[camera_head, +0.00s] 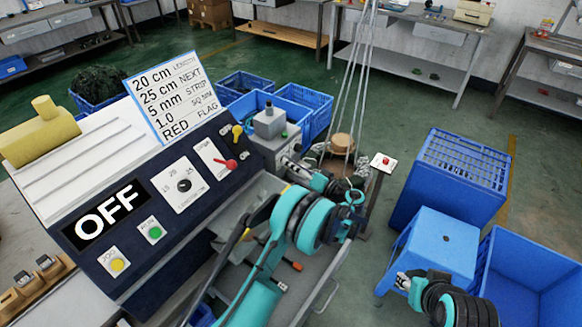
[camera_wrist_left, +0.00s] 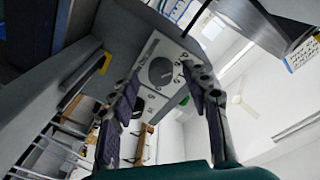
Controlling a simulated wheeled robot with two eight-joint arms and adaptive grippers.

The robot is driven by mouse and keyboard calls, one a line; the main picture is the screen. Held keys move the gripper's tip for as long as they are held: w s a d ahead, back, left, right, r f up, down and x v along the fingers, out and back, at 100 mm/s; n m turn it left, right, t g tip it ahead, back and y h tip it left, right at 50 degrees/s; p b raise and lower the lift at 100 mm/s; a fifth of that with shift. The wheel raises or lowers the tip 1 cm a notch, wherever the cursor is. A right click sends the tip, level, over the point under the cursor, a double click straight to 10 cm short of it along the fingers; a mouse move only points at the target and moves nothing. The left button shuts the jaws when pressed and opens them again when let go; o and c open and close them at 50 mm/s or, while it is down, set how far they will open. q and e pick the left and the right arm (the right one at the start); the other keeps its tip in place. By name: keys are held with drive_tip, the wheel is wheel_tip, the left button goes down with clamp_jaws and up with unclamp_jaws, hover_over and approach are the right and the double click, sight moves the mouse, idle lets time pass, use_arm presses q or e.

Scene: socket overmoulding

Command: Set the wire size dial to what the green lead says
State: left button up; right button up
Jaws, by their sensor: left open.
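The dark control panel carries a white plate with a round black dial (camera_head: 184,186) and number marks. Its small lettering is hard to read. My left gripper (camera_head: 302,172) is partly hidden by its own teal arm, to the right of that panel. In the left wrist view, its fingers (camera_wrist_left: 168,105) are open and empty, with a grey round dial (camera_wrist_left: 161,72) on a light plate beyond them, apart from the fingertips. I cannot tell whether it is the panel's dial. My right gripper (camera_head: 404,281) is at the lower right. I cannot make out a green lead.
A card (camera_head: 172,97) reads 20 cm, 25 cm, 5 mm, 1.0 and RED. The panel has an OFF display (camera_head: 105,214), a green button (camera_head: 156,233), a yellow button (camera_head: 117,265) and a red lever (camera_head: 231,164). A blue stool (camera_head: 440,240) and blue crates stand right.

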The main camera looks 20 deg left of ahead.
use_arm(q)
drive_tip(key=shift+w+a, duration=0.2)
drive_tip(key=shift+a, duration=0.2)
clamp_jaws()
drive_tip(key=shift+m, duration=0.3)
drive_tip(key=m, duration=0.7)
drive_tip(key=m+g, duration=0.1)
drive_tip(key=m, duration=0.2)
drive_tip(key=shift+r+h+b, duration=0.25)
drive_tip(key=shift+h+b, duration=0.05)
drive_tip(key=shift+m, duration=0.4)
